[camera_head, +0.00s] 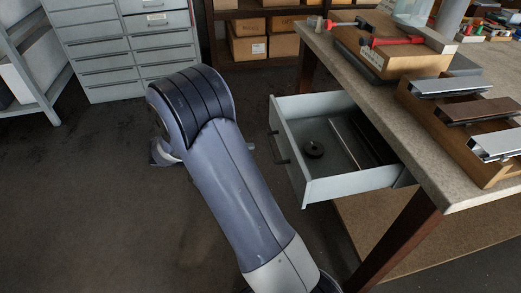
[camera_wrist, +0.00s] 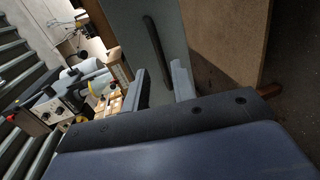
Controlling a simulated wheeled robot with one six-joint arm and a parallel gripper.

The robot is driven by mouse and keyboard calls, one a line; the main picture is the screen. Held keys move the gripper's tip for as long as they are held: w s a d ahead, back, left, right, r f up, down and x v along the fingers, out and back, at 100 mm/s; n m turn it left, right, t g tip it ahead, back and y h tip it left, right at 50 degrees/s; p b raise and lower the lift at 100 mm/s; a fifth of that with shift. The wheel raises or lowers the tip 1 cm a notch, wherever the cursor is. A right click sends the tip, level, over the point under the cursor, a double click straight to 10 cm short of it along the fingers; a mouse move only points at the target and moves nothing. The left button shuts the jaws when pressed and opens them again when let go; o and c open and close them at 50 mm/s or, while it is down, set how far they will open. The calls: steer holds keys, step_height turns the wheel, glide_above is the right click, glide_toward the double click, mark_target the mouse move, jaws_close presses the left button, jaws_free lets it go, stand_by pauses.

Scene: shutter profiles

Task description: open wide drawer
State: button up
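The wide drawer (camera_head: 350,185) is pale grey and stands pulled out from under the workbench in the head view. Its front has a dark bar handle (camera_head: 279,147). In the wrist view the drawer front (camera_wrist: 185,25) fills the upper middle, with the dark handle (camera_wrist: 156,42) on it. My gripper (camera_wrist: 159,70) is open, its two fingers apart. The handle lies ahead of and between the fingertips in that picture; I cannot tell whether they touch it. In the head view my arm hides most of the gripper.
The workbench top (camera_head: 350,73) carries a wooden block with metal profiles (camera_head: 450,86) and red-handled tools. A grey drawer cabinet (camera_head: 120,45) and a shelf with cardboard boxes (camera_head: 247,45) stand behind. The floor at left is clear.

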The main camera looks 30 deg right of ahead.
steer(key=v, duration=0.2)
steer(key=shift+a+r, duration=0.1)
steer(key=shift+a, duration=0.15)
steer(key=x, duration=1.1)
steer(key=shift+d, duration=0.2)
steer(key=shift+a+r, duration=0.1)
